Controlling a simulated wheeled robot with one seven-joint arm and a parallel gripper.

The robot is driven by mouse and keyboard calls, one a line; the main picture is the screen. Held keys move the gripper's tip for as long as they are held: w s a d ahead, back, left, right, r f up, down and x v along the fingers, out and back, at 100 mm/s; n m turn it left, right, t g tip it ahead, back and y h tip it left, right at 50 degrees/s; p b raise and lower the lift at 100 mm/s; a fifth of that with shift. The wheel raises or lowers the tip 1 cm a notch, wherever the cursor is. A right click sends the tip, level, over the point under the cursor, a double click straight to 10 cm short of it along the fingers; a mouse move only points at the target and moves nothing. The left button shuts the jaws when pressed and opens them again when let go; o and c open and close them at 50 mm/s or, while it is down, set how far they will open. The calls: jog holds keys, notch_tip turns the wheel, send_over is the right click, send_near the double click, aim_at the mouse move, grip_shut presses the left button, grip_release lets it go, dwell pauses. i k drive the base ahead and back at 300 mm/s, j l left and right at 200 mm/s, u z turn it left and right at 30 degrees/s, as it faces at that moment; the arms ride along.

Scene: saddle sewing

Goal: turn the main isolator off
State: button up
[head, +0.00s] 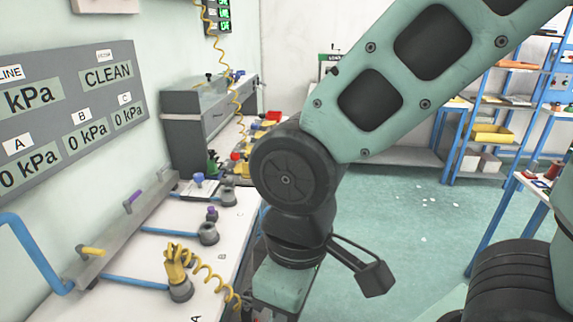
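No part in the head view is marked as the main isolator, so I cannot tell which one it is. A grey manifold (125,222) runs along the wall side of the bench at left, with a yellow lever (92,252) at its near end and purple levers (133,201) farther along. A blue pipe (30,250) joins its near end. My arm comes down from the upper right over the bench's right edge. Its end leaves the picture at the bottom, and my gripper's fingers do not show.
A grey wall panel (70,105) reads CLEAN and 0 kPa for A, B and C. A yellow fitting with a coiled hose (178,270) stands on the white bench (135,305). Blue shelving (460,135) stands at right. Green floor (410,215) between is open.

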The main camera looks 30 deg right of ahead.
aim_at(235, 156)
jog(key=k+l+z, duration=0.2)
jog(key=i+l+u, duration=0.25)
jog(key=i, duration=0.25)
jog(key=i+l+u, duration=0.25)
jog(key=i, duration=0.2)
jog(key=i+l+u, duration=0.25)
jog(key=i+l, duration=0.1)
jog(key=i, duration=0.1)
